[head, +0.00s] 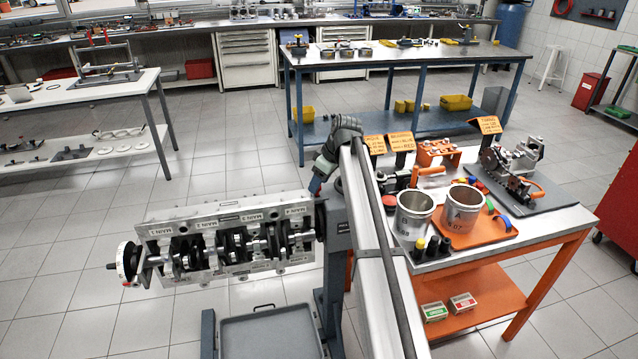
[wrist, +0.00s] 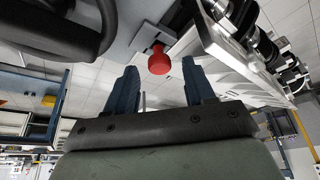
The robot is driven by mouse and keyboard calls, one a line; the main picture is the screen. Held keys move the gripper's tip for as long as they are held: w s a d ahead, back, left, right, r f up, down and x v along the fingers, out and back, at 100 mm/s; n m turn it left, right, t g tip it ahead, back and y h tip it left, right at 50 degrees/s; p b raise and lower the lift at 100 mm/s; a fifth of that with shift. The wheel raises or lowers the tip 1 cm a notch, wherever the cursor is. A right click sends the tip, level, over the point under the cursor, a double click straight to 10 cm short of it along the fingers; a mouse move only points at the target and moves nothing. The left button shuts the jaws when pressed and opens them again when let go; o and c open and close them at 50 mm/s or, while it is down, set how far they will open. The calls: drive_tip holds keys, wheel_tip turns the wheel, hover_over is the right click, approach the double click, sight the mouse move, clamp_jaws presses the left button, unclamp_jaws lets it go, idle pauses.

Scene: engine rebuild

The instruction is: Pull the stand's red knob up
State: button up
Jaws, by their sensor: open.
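The stand (head: 334,262) is a grey post that carries the engine block (head: 160,216) on its left side. The red knob (wrist: 159,61) shows in the wrist view, small and round-headed, at the edge of a grey plate. My gripper (wrist: 160,68) is open, with its two blue-grey fingers spread to either side of the knob in that picture. I see no contact between fingers and knob; the depth gap is hard to judge. In the head view my gripper (head: 317,187) is at the stand's top, and my arm and gripper largely hide the knob there.
A grey drip tray (head: 268,338) lies below the engine block. A blue-framed bench (head: 400,62) stands behind. Open tiled floor lies left of the stand.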

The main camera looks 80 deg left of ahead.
drive_tip(key=shift+s+a+f, duration=0.15)
drive_tip(key=shift+f, duration=0.35)
drive_tip(key=shift+c, duration=0.3)
clamp_jaws()
